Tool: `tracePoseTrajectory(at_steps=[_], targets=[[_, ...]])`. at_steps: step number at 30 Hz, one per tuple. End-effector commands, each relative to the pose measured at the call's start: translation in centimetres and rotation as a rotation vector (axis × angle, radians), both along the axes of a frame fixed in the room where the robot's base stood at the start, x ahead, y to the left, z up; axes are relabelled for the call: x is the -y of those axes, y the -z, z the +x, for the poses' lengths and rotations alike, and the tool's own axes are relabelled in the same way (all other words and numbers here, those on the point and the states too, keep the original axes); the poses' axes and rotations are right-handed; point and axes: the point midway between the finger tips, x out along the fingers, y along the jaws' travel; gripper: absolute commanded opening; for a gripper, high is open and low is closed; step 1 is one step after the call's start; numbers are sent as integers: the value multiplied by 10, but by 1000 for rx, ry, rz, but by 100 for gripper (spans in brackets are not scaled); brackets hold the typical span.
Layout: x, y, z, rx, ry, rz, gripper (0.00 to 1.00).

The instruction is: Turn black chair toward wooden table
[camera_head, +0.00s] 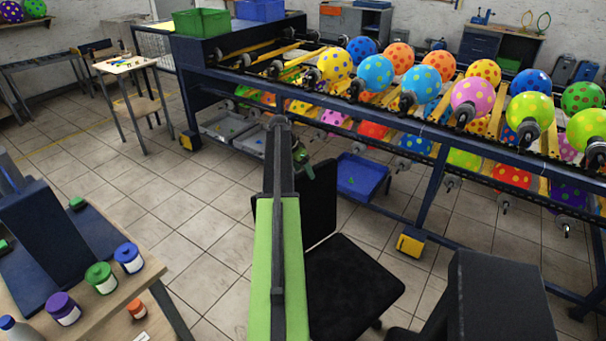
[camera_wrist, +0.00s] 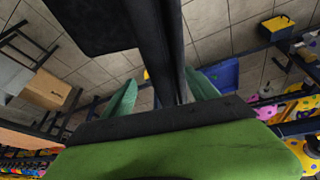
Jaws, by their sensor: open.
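The black chair (camera_head: 350,285) stands right of my arm, its seat low and its upright backrest (camera_head: 320,205) partly hidden behind the arm. My gripper (camera_head: 304,170) is at the top of the backrest. In the wrist view, the green fingers of my gripper (camera_wrist: 162,80) are apart, with a dark upright part, seemingly the chair's backrest edge (camera_wrist: 165,40), between them. I cannot tell whether they touch it. A wooden-topped table (camera_head: 185,262) with paint jars is at the lower left. A smaller light wooden table (camera_head: 125,65) stands farther back.
A long blue rack (camera_head: 425,130) with spotted balloons fills the right and back. A blue crate (camera_head: 360,178) lies on the floor beneath it, behind the chair. A yellow-ended rack foot (camera_head: 411,244) is right of the chair. Tiled floor (camera_head: 170,195) is clear left of my arm.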

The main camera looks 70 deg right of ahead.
Motion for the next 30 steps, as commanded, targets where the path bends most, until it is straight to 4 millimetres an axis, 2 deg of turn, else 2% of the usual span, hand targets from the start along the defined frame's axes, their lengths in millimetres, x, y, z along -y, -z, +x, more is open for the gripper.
tracePoseTrajectory(at_steps=[2, 17, 25, 28, 30], targets=[[0, -1, 0, 0, 0, 0, 65], [0, 0, 0, 0, 1, 0, 0], [-1, 0, 0, 0, -3, 0, 0], [-14, 0, 6, 1, -48, 1, 0], [-29, 0, 14, 1, -107, 1, 0]])
